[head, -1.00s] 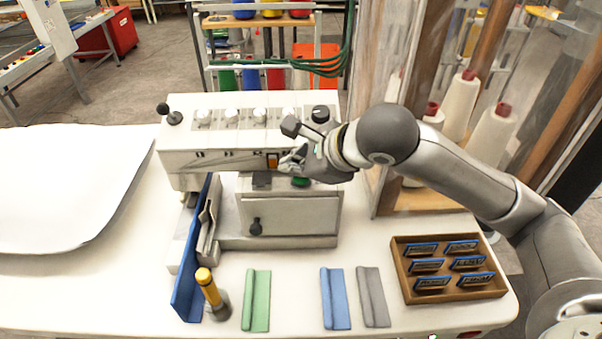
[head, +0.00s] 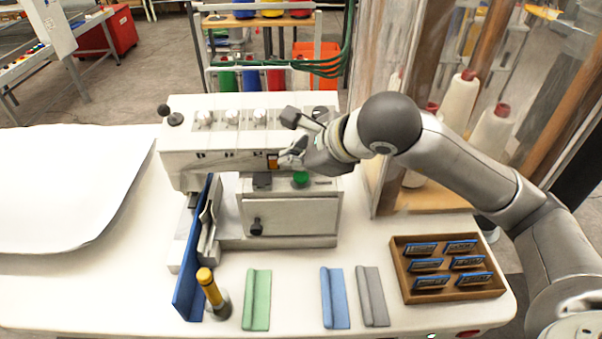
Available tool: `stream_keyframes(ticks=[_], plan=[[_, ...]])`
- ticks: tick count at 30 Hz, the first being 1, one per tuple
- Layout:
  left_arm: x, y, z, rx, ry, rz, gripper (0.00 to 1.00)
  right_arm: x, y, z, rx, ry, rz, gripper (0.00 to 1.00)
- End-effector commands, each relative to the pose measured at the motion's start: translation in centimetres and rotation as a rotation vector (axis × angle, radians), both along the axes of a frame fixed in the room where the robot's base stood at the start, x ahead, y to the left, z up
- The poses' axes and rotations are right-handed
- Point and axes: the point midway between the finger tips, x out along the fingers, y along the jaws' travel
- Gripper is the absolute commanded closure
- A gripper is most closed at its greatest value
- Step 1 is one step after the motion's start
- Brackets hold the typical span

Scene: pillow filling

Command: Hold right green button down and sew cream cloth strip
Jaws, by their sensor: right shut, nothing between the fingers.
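The sewing machine (head: 220,150) stands at the back of the white table. The green button (head: 300,179) is at the right on its lower housing and shows clearly. My right gripper (head: 287,160) is shut and empty, just above and slightly left of the button, in front of the machine's face. It looks apart from the button. A pale strip (head: 207,228) lies beside the blue guide (head: 188,265); I cannot tell if it is the cream cloth strip. A large white sheet (head: 60,190) covers the table's left. My left gripper is not in view.
Folded green (head: 257,300), blue (head: 335,298) and grey (head: 373,297) strips lie along the front. A yellow-topped tool (head: 208,287) stands by the guide. A wooden tray (head: 398,285) of labelled tags is at the right. A clear panel with thread cones (head: 490,135) stands behind my right arm.

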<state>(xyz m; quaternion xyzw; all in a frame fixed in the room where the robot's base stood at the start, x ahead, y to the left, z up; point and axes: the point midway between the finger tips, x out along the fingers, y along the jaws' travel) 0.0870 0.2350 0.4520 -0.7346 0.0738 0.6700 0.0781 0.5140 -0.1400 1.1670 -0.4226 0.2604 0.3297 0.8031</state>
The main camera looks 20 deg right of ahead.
Motion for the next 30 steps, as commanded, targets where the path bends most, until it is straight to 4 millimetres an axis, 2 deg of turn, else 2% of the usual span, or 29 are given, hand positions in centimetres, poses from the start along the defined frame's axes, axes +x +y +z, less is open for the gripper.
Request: stream_keyframes(ticks=[7, 20, 30], plan=[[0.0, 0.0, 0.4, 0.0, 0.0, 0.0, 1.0, 0.0, 0.0, 0.7, 0.0, -0.001, -0.001, 1.0], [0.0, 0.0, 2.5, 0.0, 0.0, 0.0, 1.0, 0.0, 0.0, 4.8, 0.0, 0.0, 0.0, 1.0], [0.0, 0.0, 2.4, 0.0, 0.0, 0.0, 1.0, 0.0, 0.0, 5.0, 0.0, 0.0, 0.0, 1.0]])
